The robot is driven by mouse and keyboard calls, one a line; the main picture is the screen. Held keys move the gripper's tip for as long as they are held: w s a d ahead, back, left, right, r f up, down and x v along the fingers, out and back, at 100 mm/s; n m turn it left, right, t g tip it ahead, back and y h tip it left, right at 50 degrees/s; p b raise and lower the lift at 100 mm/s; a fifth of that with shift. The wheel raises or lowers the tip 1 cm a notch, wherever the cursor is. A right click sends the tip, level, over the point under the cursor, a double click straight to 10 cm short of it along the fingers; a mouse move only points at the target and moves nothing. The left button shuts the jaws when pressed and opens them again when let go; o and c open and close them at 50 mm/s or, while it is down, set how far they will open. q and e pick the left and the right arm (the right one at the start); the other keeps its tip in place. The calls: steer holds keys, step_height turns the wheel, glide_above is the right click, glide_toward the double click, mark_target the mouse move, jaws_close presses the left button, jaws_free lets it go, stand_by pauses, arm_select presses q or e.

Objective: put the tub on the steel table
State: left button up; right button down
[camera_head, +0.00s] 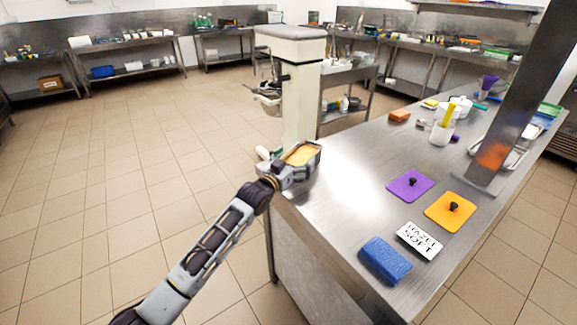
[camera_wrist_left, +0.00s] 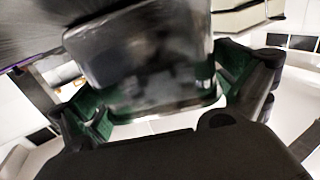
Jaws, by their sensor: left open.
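The tub (camera_head: 303,153), with pale yellow contents, is at the far left corner of the steel table (camera_head: 345,190). It also shows in the left wrist view as a greyish, see-through box (camera_wrist_left: 140,50). My left gripper (camera_head: 296,166) is open, with its green-padded fingers (camera_wrist_left: 165,98) on either side of the tub. I cannot tell whether the pads touch it. The gripper and forearm hide part of the tub's near side, and whether its base rests fully on the table is unclear. My right gripper is not in view.
A steel post (camera_head: 515,110) rises at right. The tabletop's left middle is clear. A cream machine (camera_head: 300,90) stands behind.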

arm_select(q)
steer(key=v, duration=1.2)
stand_by(0.5)
stand_by(0.6)
